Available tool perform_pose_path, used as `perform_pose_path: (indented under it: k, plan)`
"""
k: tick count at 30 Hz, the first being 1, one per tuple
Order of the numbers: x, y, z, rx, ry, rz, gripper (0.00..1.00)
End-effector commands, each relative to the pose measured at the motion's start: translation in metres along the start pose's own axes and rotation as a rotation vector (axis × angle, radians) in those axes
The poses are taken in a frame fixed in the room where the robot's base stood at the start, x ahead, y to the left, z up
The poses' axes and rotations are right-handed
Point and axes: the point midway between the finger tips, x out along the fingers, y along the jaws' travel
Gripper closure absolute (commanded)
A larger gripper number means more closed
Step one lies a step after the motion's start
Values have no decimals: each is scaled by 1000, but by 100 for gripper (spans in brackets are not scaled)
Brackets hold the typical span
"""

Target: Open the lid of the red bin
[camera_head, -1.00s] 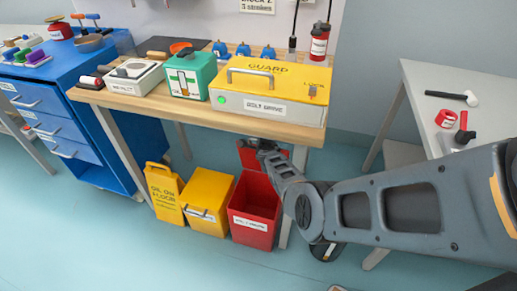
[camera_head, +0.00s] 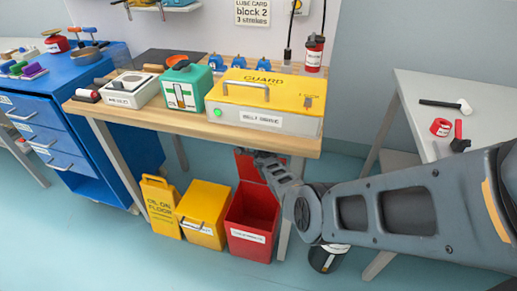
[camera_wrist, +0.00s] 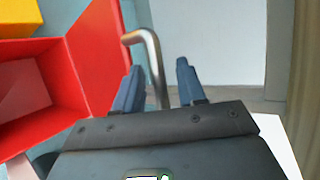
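The red bin (camera_head: 249,239) stands on the floor under the workbench, its inside open to view. Its red lid (camera_head: 246,164) stands raised at the back of the bin. In the wrist view the red lid (camera_wrist: 97,52) stands up beside the open bin (camera_wrist: 25,95), left of my fingers. A bent metal handle (camera_wrist: 154,62) runs from the lid side down between my fingers. My gripper (camera_wrist: 160,66) is open, with a visible gap between the handle and the right finger. In the head view my forearm hides part of the lid and gripper.
A yellow bin (camera_head: 205,210) and a yellow floor sign (camera_head: 158,205) stand left of the red bin. The workbench (camera_head: 170,122) with the yellow guard box (camera_head: 265,88) is above. A table leg (camera_head: 285,240) is close on the right. Open floor lies in front.

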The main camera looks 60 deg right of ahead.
Motion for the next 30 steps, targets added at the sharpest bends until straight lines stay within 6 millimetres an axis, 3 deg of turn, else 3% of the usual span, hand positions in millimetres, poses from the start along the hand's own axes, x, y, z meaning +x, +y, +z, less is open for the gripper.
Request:
perform_pose_path:
  k: [10,24,30]
  plan:
    - [-8,-1,0,0,1,2,60]
    - [-65,-3,1,-1,-1,2,60]
    - [-77,-1,0,-1,0,1,60]
